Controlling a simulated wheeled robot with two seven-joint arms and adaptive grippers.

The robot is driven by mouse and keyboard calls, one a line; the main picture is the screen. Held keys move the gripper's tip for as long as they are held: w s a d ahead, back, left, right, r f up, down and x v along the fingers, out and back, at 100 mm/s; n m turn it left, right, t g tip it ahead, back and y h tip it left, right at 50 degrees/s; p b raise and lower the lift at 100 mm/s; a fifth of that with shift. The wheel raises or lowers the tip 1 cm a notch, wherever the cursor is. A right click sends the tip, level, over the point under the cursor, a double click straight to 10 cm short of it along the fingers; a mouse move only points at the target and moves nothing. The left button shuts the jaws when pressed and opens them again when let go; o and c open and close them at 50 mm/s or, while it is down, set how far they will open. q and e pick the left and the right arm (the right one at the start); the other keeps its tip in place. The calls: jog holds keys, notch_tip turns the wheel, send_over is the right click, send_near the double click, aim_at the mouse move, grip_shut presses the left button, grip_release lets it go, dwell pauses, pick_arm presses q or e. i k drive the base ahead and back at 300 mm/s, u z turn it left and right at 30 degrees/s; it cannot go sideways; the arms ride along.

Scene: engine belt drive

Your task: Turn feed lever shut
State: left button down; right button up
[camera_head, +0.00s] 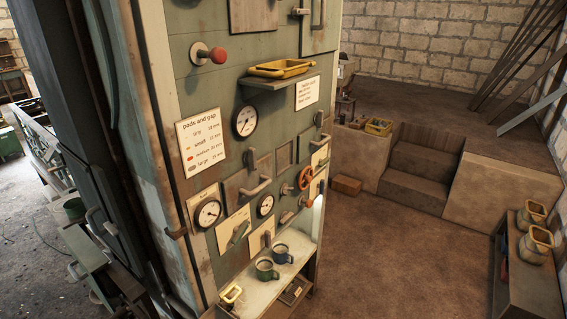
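A tall green machine cabinet (222,95) fills the middle of the head view. Its front carries several levers and handles, and I cannot read which one is the feed lever. One green lever (241,231) slants on a cream plate low on the panel. Another small lever (267,239) stands on a cream plate to its right. A red-knobbed lever (217,56) sticks out near the top left. Two reddish handwheels (305,179) sit at the right. Neither of my grippers is in view.
A shelf with a yellow tray (281,68) juts from the panel. Steps (424,165) stand behind right. A side bench (526,270) holds yellow containers. Brown floor between is open.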

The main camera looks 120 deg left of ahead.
aim_at(321, 162)
jog(key=u, duration=2.1)
